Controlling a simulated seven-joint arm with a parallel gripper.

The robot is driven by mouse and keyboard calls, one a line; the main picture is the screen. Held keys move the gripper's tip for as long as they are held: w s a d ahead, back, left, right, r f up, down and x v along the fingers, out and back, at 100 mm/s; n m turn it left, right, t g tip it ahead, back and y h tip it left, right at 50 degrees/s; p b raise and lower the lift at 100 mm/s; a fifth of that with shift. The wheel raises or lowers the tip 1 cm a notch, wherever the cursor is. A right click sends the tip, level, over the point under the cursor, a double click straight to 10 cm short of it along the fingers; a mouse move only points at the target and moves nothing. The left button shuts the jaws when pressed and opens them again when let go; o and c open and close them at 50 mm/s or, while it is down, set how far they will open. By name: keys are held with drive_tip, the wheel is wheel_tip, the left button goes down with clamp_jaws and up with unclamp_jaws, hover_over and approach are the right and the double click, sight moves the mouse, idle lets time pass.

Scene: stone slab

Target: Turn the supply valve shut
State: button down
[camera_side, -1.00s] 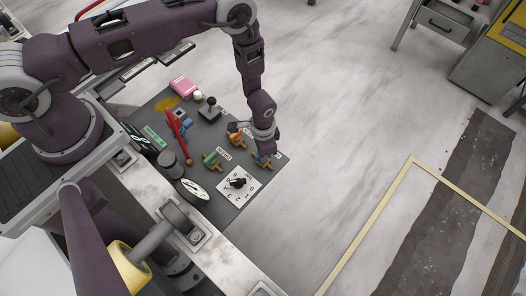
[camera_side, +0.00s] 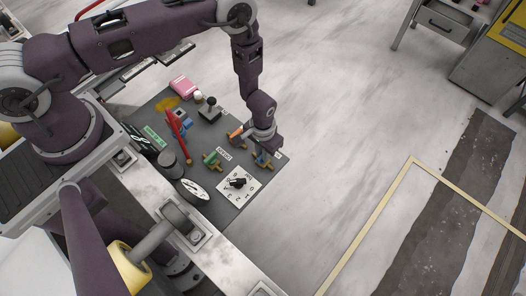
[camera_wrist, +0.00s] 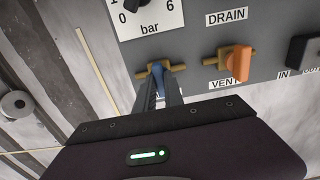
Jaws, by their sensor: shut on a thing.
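A valve with a blue handle (camera_wrist: 157,80) on a brass body (camera_wrist: 141,74) sits near the panel's right corner. It also shows in the side view (camera_side: 262,159), partly behind my gripper. My gripper (camera_wrist: 159,91) is shut on the blue handle from above. In the wrist view the handle appears to run across the brass body. Its label is hidden. An orange-handled valve (camera_wrist: 239,64) stands beside it, with a VENT label below it and a DRAIN label above. A green-handled valve (camera_side: 211,160) stands farther left in the side view.
A black fitting (camera_wrist: 303,50) lies beyond the orange valve. The floor right of the panel is clear.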

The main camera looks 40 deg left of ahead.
idle(0.4)
drive_tip(key=c, duration=1.4)
unclamp_jaws()
drive_tip(key=shift+c, duration=0.2)
